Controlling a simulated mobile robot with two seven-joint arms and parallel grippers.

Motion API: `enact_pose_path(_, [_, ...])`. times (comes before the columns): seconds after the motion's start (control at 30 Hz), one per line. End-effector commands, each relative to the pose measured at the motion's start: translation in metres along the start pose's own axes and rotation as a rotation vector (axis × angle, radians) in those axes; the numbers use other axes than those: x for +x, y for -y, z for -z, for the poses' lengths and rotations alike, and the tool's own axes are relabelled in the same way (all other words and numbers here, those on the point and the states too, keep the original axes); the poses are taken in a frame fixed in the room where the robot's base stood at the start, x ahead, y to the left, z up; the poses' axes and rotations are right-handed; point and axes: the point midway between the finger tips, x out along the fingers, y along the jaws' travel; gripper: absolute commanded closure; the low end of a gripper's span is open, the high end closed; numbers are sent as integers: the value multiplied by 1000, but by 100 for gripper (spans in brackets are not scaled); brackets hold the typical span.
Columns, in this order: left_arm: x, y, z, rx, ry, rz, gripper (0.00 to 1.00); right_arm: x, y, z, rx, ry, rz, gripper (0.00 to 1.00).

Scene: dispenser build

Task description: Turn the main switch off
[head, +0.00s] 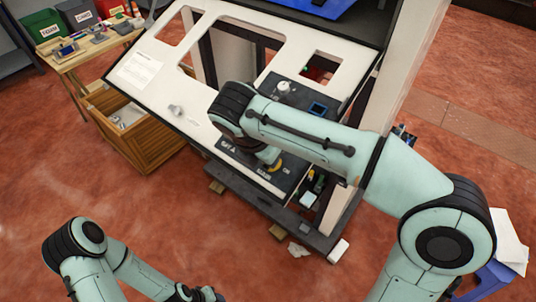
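A dark control panel (299,95) is set in the tilted white front of the dispenser cabinet. Its lower part bears white lettering too small to read and a yellow part (275,164), which may belong to the main switch. I cannot make out the switch's position. My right arm reaches in from the right across the panel, its wrist just above the yellow part. The wrist hides the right gripper's fingers and whatever they may touch. My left arm is low at the left, away from the cabinet. Its dark end (204,294) is at the bottom edge, fingers unclear.
A pale knob (284,87) and a small blue screen (318,108) are on the panel. A silver handle (175,110) is on the white front (150,60). A wooden crate (143,135) and a table (75,57) stand left. Red floor at the lower left is mostly free.

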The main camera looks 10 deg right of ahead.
Motion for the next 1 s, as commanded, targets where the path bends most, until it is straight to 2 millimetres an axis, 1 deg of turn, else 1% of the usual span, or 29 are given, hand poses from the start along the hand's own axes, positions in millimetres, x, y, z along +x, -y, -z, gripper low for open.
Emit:
enact_pose_path(0.53, [0, 0, 0, 0, 0, 0, 57, 0, 0, 1, -27, -1, -1, 100])
enact_pose_path(0.57, [0, 0, 0, 0, 0, 0, 57, 0, 0, 1, -27, -1, -1, 81])
enact_pose_path(0.6, [0, 0, 0, 0, 0, 0, 57, 0, 0, 1, -27, -1, -1, 68])
enact_pose_path(0.63, [0, 0, 0, 0, 0, 0, 57, 0, 0, 1, -27, -1, -1, 62])
enact_pose_path(0.9, [0, 0, 0, 0, 0, 0, 57, 0, 0, 0, -24, -1, 0, 62])
enact_pose_path(1.0, [0, 0, 0, 0, 0, 0, 57, -5, 0, 0, -24, 0, -2, 62])
